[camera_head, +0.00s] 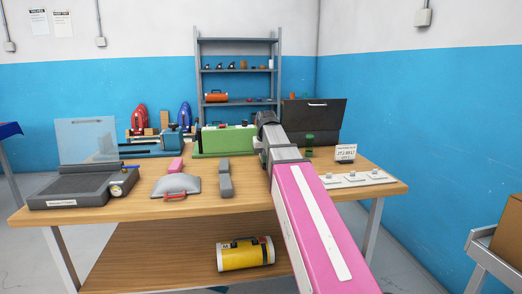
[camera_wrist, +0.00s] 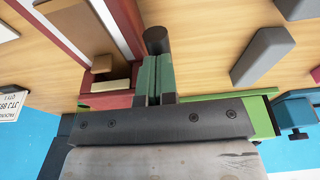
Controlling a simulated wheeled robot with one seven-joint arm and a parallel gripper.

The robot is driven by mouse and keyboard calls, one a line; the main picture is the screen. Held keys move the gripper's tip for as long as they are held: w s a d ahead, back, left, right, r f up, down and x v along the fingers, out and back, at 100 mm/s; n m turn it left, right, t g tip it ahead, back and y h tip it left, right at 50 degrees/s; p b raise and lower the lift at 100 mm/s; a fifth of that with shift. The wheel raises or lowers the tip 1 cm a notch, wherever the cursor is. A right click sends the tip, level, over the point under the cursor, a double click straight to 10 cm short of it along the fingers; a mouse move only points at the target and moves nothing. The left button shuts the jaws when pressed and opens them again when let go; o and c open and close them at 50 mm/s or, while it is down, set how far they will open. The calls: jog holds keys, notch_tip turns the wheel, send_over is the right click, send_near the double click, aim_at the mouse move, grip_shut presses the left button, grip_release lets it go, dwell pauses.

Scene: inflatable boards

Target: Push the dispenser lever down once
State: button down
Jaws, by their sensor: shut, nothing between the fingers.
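A green machine (camera_head: 228,139), likely the dispenser, stands at the back middle of the table, partly hidden behind my arm's end. Its green body also shows at the lower right of the wrist view (camera_wrist: 263,116). My gripper (camera_wrist: 156,64) is shut and empty, its two green finger pads side by side, close to this machine. A dark round-ended cylinder (camera_wrist: 156,40), perhaps the lever handle, shows just beyond the fingertips. I cannot tell whether the fingers touch it. In the head view my arm's end hides the fingertips and any lever.
A blue machine (camera_head: 160,141) stands left of the green one. A dark open-lidded box (camera_head: 318,112) and a card (camera_head: 345,153) are right. A yellow canister (camera_head: 245,254) sits below.

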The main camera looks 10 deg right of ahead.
jog(key=shift+f, duration=1.75)
jog(key=shift+r, duration=0.1)
notch_tip(320, 180, up, 13)
jog(key=shift+r, duration=0.15)
dwell(0.8)
